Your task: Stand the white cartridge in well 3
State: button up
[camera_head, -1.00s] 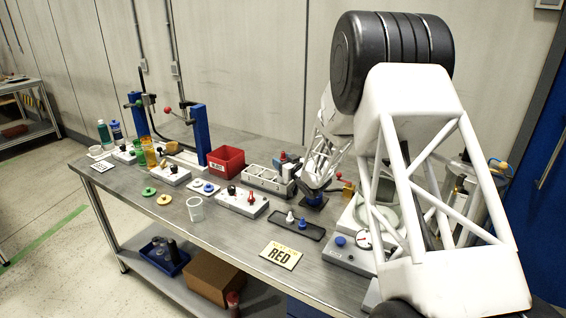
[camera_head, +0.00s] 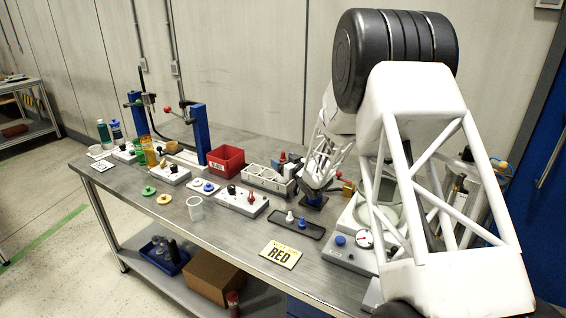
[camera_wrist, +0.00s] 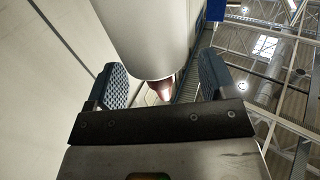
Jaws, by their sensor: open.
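In the wrist view a white cylinder (camera_wrist: 148,38) with a copper-coloured tip reaches down from the top edge; it looks like the white cartridge. Its tip end lies between the two blue-grey, textured fingers of my gripper (camera_wrist: 165,84), which are apart. I cannot tell whether either finger touches it. In the head view my gripper (camera_head: 317,184) is low over the bench, above a dark block with a blue part (camera_head: 314,200). My arm hides much there, and the cartridge cannot be made out. A grey rack with round openings (camera_head: 265,180) stands left of my gripper; its well numbers are not readable.
A red bin (camera_head: 226,160) stands behind and left of the rack. A gauge box (camera_head: 348,252) is at right. Bare bench lies front centre.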

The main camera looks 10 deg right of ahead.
jog(key=v, duration=0.7)
jog(key=shift+w, duration=0.1)
dwell(0.5)
jog(key=shift+r, duration=0.1)
jog(key=s+a+r+m+g+h, duration=0.1)
jog(key=s+r+m+g+h, duration=0.2)
jog(key=s+r, duration=0.5)
jog(key=s+a+r+m+g+h, duration=0.15)
jog(key=s+r+h, duration=0.35)
jog(key=s, duration=0.6)
jog(key=s+a+g, duration=0.2)
jog(key=s+g, duration=0.1)
jog(key=s, duration=0.9)
jog(key=s+a+r+g, duration=0.1)
jog(key=s+a+g, duration=0.1)
jog(key=s, duration=1)
jog(key=s+a+g+y, duration=0.1)
jog(key=s+g, duration=0.3)
jog(key=s, duration=0.8)
jog(key=shift+s+a+r, duration=0.15)
jog(key=shift+a+r, duration=0.05)
jog(key=shift+a, duration=0.7)
